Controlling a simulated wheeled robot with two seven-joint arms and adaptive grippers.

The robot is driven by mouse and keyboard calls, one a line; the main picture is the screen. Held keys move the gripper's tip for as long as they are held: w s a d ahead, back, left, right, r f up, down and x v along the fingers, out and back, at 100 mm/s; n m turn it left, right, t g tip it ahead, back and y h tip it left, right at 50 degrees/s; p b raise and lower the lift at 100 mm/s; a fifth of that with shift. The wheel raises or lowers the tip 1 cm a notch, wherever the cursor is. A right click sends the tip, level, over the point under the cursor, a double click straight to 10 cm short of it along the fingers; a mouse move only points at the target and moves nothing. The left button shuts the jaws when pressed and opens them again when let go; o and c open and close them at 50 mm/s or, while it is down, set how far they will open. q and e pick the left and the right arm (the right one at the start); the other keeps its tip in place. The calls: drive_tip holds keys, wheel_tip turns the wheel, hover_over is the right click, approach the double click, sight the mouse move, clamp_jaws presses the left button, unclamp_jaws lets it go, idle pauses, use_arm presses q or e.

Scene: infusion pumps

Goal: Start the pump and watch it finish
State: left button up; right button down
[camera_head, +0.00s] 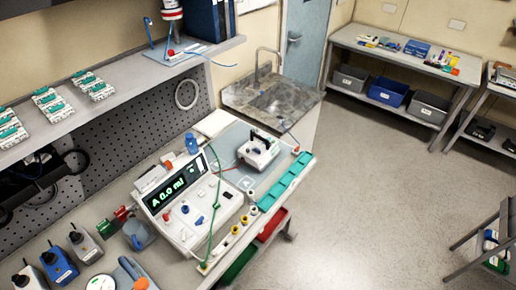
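A large white device (222,216) sits on the workbench, with a dark display (178,189) showing "A 0.0 ml" in green and small knobs and buttons on its sloped front. Behind it to the right, a smaller white device (256,158), apparently the pump, with a black handle-like part on top, stands on a grey-blue mat (232,140). Its own controls are too small to read. A green line (214,206) runs over the large device to the bench's front edge. A red line and a bluish line show near the small device. Neither of my grippers is in view.
A teal compartment tray (280,186) and several small coloured fittings line the bench's front edge. A blue bottle (192,143) stands behind the large device. A shelf (120,84) overhangs the back. Open floor (390,200) lies to the right.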

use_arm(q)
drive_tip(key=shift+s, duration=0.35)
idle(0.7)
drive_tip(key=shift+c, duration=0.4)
